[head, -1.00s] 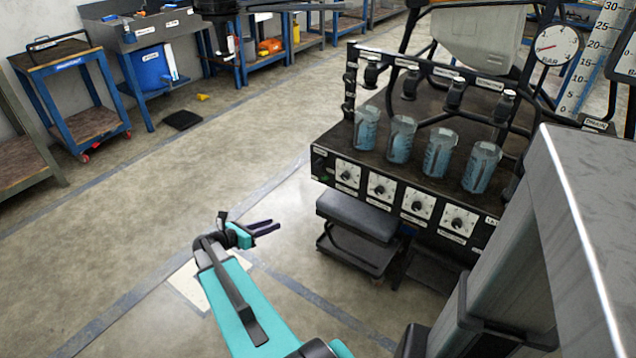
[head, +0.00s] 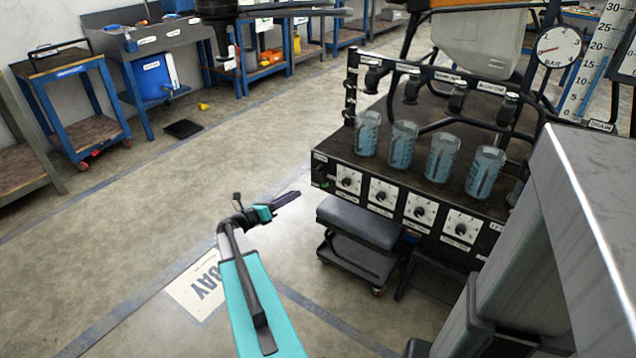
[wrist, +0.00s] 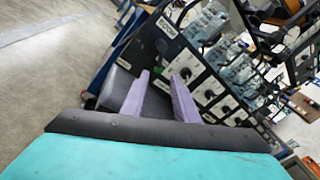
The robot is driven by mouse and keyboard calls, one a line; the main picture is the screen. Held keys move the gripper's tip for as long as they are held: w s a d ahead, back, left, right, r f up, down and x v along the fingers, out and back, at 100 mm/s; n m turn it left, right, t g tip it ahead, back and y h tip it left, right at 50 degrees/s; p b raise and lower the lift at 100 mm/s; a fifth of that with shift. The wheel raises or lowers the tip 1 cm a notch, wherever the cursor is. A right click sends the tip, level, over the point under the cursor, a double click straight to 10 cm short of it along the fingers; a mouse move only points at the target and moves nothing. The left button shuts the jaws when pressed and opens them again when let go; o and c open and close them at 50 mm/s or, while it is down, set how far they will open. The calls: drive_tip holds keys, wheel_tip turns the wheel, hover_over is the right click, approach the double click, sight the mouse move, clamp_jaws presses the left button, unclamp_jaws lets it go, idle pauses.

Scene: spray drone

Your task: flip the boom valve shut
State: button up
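The black bench (head: 410,195) has a front panel with a row of white dial plates with dark knobs, such as the leftmost knob (head: 347,180) and the rightmost knob (head: 460,228). A small green part (head: 322,182) sits at the panel's left end. My gripper (head: 287,199) is in front and left of the bench, apart from it. In the wrist view its two purple fingers (wrist: 160,92) stand apart with nothing between them, facing the dial panel (wrist: 205,85).
Several clear measuring cups (head: 403,145) stand on the bench top under black nozzles. A dark padded stool (head: 358,222) stands below the panel, close to my gripper. A pressure gauge (head: 558,46) is at the back right. The floor at left is open.

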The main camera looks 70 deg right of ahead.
drive_tip(key=b+x, duration=0.1)
drive_tip(key=x, duration=1.2)
drive_tip(key=shift+s+d, duration=0.1)
clamp_jaws()
